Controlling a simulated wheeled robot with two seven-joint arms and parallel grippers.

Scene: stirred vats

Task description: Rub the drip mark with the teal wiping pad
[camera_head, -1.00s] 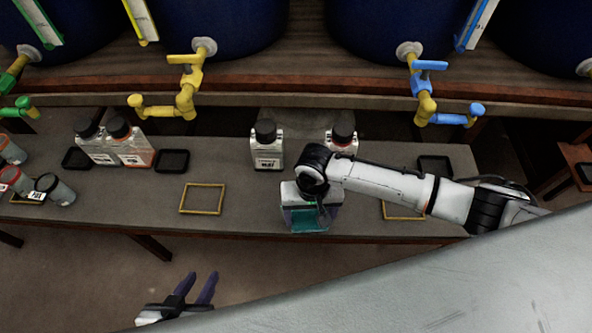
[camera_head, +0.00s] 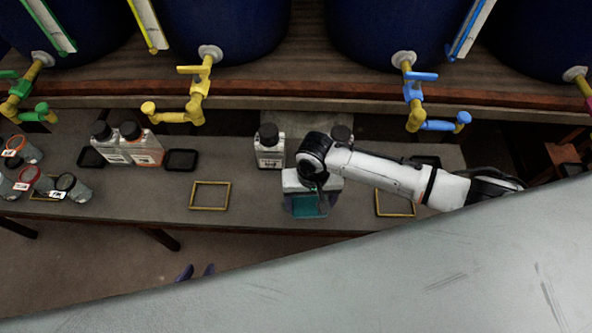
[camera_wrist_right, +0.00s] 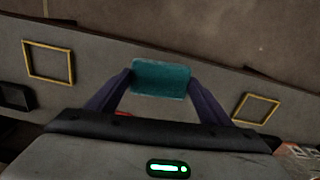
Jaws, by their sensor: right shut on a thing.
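The teal wiping pad (camera_head: 309,206) is held by my right gripper (camera_head: 308,208) over the front part of the grey bench (camera_head: 255,215). In the right wrist view the pad (camera_wrist_right: 160,80) sits between the two purple fingers of the right gripper (camera_wrist_right: 161,82), which are shut on it. I cannot tell whether the pad touches the bench. No drip mark can be made out; the pad and gripper cover part of the bench top. Only the purple fingertips of my left gripper (camera_head: 197,271) show, apart and empty, in front of the bench.
A yellow frame (camera_head: 210,182) lies left of the pad and another (camera_head: 381,203) right of it. A bottle (camera_head: 269,150) stands behind the gripper. Taps with yellow (camera_head: 195,100) and blue (camera_head: 413,90) handles overhang the bench.

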